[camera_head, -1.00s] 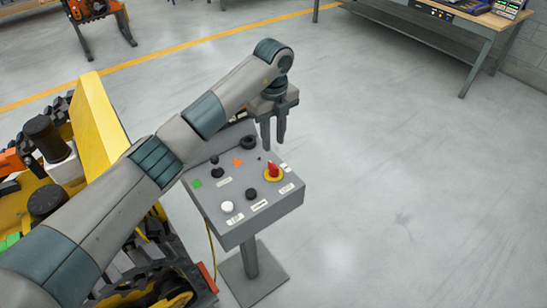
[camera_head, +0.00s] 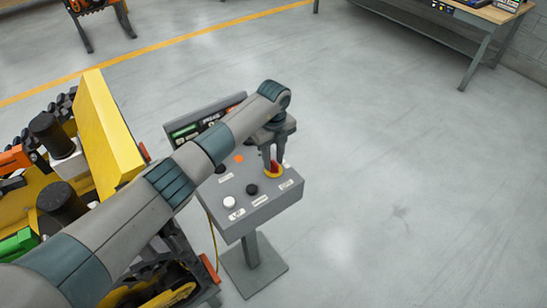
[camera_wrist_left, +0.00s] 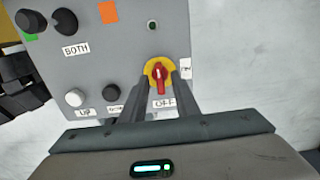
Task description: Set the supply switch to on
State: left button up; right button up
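The supply switch is a red rotary handle on a yellow round plate (camera_head: 274,170), at the right side of the grey control box. In the left wrist view the red handle (camera_wrist_left: 159,78) points up and down the picture, with an "OFF" label (camera_wrist_left: 165,103) below it and another label (camera_wrist_left: 186,68), partly hidden by a finger, at its right. My left gripper (camera_head: 272,163) is over the switch, its fingers open on either side of the handle; I cannot tell if they touch it. My right gripper is not in view.
The control box (camera_head: 240,221) stands on a post and carries a white button (camera_head: 229,202), black knobs (camera_head: 252,190) and an orange marker (camera_head: 239,158). A yellow tracked machine (camera_head: 108,120) is close at its left. Open floor lies to the right; a workbench (camera_head: 478,20) is at the back.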

pick_arm(q)
grip_shut()
